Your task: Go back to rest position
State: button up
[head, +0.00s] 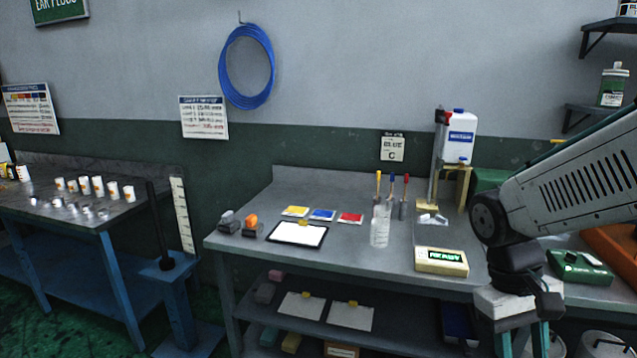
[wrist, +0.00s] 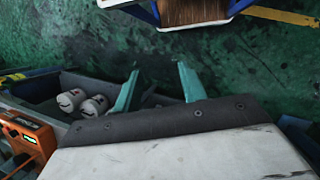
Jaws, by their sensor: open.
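My gripper (head: 522,346) hangs at the lower right of the head view, in front of the workbench's front edge, with its teal fingers pointing down. In the wrist view my gripper (wrist: 158,70) shows two teal fingers spread well apart, with nothing between them. It is open and empty over the green floor. My arm reaches in from the right and is bent at the elbow. The fingers' lower ends are near the bottom of the head view.
The grey workbench (head: 365,258) holds a scale (head: 441,261), a clear cylinder (head: 380,226) and a clipboard (head: 297,235). A green device (head: 580,267) lies behind my arm. In the wrist view, a dark bin with white cans (wrist: 70,101) and an orange device (wrist: 27,137) are at left.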

jog(key=s+a+r+t+y, duration=0.2)
jog(key=s+a+r+t, duration=0.1)
jog(key=s+r+t, duration=0.2)
jog(key=shift+s+a+r+m, duration=0.2)
jog(key=shift+s+r+m, duration=0.2)
jog(key=shift+s+r, duration=1)
